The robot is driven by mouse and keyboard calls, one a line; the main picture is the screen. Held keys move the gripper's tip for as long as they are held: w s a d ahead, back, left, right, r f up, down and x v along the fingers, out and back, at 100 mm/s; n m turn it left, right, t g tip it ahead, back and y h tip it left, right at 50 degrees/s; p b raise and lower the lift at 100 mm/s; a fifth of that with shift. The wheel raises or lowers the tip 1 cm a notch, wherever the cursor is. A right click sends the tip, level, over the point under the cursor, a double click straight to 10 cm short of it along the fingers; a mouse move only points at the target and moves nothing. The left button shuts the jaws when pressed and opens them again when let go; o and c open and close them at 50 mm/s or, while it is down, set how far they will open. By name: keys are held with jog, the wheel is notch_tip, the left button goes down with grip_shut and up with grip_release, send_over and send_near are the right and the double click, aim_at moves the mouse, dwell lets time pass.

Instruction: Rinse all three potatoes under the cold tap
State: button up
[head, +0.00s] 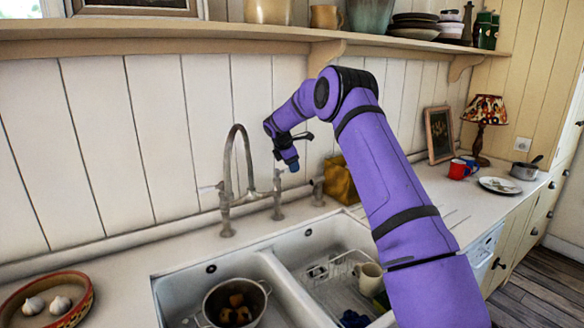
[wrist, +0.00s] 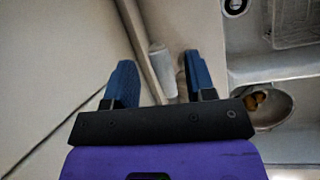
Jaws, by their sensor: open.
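The potatoes (head: 237,300) are brown lumps lying in a metal pot with handles (head: 207,304), which stands in the left basin of the double sink (head: 285,281). The pot also shows at the right of the wrist view (wrist: 285,103). The bridge tap (head: 229,170) rises behind the sink with its spout arched; I see no water running from it. My gripper (head: 289,163) hangs pointing down to the right of the spout, above the back of the counter. In the wrist view its blue fingers (wrist: 160,82) are apart, with a pale upright object (wrist: 160,57), not clearly identifiable, beyond them.
The right basin holds a wire rack (head: 335,268) and a cream mug (head: 369,278). A gold-coloured container (head: 341,180) stands close right of my gripper. A shelf (head: 160,32) runs above. A bowl of garlic (head: 76,308) is at left; a lamp (head: 486,112) stands at right.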

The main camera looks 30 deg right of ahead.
jog(key=shift+w+d+f, duration=0.1)
jog(key=shift+d+f, duration=0.2)
jog(key=shift+f, duration=0.25)
grip_shut()
jog(key=shift+s+a+r+m+g, duration=0.1)
jog(key=shift+s+a+m+g, duration=0.5)
jog(key=shift+m, duration=1.05)
jog(key=shift+s+a+f+m+g, duration=0.1)
jog(key=shift+s+a+m+g, duration=0.1)
jog(key=shift+s+m+g, duration=1.05)
jog(key=shift+s+a+r+m+g, duration=0.15)
jog(key=shift+s+a+m, duration=0.4)
jog(key=shift+m, duration=1.45)
jog(key=shift+s+d+y, duration=0.1)
jog(key=shift+s+y, duration=0.05)
jog(key=shift+y, duration=0.15)
